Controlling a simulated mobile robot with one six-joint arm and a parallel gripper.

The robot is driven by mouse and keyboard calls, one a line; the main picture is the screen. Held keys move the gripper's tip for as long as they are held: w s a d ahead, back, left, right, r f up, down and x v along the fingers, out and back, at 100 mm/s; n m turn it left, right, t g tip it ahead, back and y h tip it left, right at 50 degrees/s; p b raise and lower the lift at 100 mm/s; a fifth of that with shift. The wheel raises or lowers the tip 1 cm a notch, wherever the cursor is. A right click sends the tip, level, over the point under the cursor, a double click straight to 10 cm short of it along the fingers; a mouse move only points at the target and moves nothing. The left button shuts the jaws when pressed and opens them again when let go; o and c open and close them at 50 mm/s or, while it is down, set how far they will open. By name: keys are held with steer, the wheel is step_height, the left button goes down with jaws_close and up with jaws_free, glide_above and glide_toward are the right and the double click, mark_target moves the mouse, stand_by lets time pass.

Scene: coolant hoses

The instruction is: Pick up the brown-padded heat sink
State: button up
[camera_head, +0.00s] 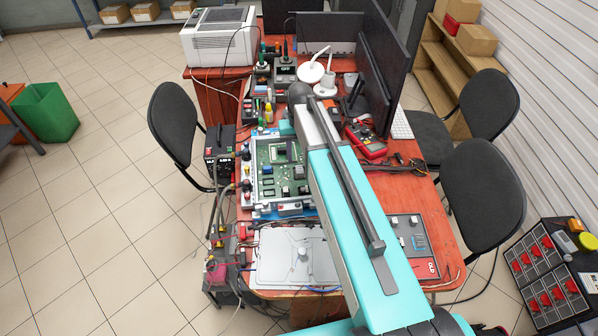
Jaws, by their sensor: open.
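My teal arm reaches up the picture over the red-brown table (425,200). Its far end is near the table's middle, just right of a green circuit board (267,183) in a light frame. My gripper's fingers do not show; the arm hides that spot. Several small dark and grey parts sit on the board, one grey block (285,151) near its upper right. I cannot make out a brown pad on any of them, so I cannot tell which is the brown-padded heat sink.
A silver plate (270,262) lies nearer than the board. A dark panel (412,238) lies right of my arm. Monitors (383,60), a red meter (366,140) and a white printer (218,40) stand farther back. Black chairs (176,125) flank the table. Cables hang at its left edge.

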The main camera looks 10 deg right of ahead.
mark_target(300, 168)
steer(key=shift+f, duration=0.15)
steer(key=shift+f+p, duration=1.3)
steer(key=shift+f, duration=1.15)
jaws_close()
